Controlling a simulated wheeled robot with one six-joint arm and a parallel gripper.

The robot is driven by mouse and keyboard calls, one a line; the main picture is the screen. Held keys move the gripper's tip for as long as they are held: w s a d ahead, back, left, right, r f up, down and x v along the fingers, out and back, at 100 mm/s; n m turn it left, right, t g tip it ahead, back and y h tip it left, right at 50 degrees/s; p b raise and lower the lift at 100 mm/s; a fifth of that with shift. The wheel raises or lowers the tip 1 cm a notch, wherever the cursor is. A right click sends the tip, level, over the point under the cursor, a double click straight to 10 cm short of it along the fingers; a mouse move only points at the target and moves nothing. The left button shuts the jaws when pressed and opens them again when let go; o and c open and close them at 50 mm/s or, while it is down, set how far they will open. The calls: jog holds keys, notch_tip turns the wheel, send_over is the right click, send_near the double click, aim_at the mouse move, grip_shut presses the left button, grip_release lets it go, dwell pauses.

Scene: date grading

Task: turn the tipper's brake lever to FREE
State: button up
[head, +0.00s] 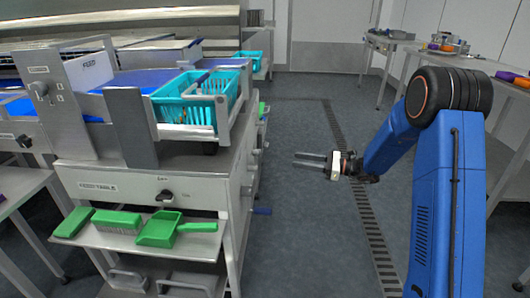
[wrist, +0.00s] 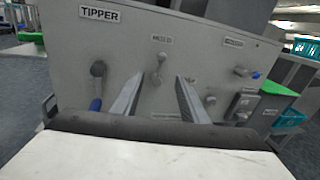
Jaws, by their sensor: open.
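The tipper's grey side panel (wrist: 125,40) fills much of the wrist view, with a TIPPER label at its upper left. A short grey lever (wrist: 158,66) stands about upright mid-panel, under a small label that seems to read HELD. Left of it, a round pivot carries a lever with a blue grip (wrist: 95,104) hanging down. I cannot read a FREE label. My gripper (wrist: 153,82) is open and empty, its fingers apart on either side below the grey lever; contact is not visible. In the head view my gripper (head: 310,160) points left across the aisle towards the feed table's side.
A small blue-tipped handle (wrist: 257,75) and a grey box (wrist: 243,104) sit on the panel's right. In the head view, a teal basket (head: 195,104) rests on the feed table; green brushes and a dustpan (head: 160,230) lie on its shelf. The aisle floor (head: 300,230) is clear.

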jog(key=x, duration=1.7)
jog(key=shift+w, duration=0.25)
jog(key=shift+a+f, duration=0.1)
grip_shut()
